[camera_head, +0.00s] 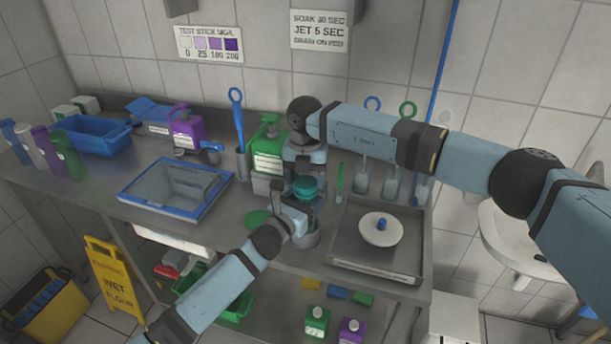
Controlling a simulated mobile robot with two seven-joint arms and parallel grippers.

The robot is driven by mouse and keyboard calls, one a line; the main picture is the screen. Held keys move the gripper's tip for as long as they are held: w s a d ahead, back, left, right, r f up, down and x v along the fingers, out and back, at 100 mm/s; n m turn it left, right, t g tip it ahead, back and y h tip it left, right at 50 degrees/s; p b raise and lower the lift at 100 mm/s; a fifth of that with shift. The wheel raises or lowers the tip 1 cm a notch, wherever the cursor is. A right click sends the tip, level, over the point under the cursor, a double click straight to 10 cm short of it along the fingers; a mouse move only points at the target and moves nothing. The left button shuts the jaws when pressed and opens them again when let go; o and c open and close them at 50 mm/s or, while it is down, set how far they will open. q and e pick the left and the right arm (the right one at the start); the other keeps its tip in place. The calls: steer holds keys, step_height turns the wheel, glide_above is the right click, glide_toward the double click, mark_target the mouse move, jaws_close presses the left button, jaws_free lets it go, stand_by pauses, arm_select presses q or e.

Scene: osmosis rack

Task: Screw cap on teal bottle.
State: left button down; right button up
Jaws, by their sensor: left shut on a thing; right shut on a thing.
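The teal bottle (305,187) shows as a small round teal part between my two grippers, above the front middle of the steel bench. My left gripper (292,202) reaches in from the front left and is shut on the bottle, hiding much of its body. My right gripper (304,168) points down from above and is shut at the top of the bottle, where the cap is. The cap is hidden or too small to tell apart from the bottle, so I cannot tell how it sits.
A grey metal pot (309,239) stands just below the grippers, beside a flat green disc (257,217). A green jug (268,150) stands behind. A blue-rimmed tray (134,188) lies left; a steel tray (342,246) with a white disc (379,237) lies right.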

steer(key=m, duration=1.1)
steer(key=shift+s+d+m, duration=0.1)
steer(key=shift+d+m, duration=0.05)
steer(key=shift+m, duration=0.25)
steer(key=m, duration=0.5)
steer(key=shift+s, duration=0.1)
steer(key=m, duration=0.3)
steer(key=shift+s+a+f, duration=0.1)
steer(key=shift+s+a, duration=0.1)
steer(key=shift+a, duration=0.05)
steer(key=shift+m, duration=1)
steer(key=shift+d+m, duration=0.15)
steer(key=shift+m, duration=0.15)
steer(key=o, duration=0.9)
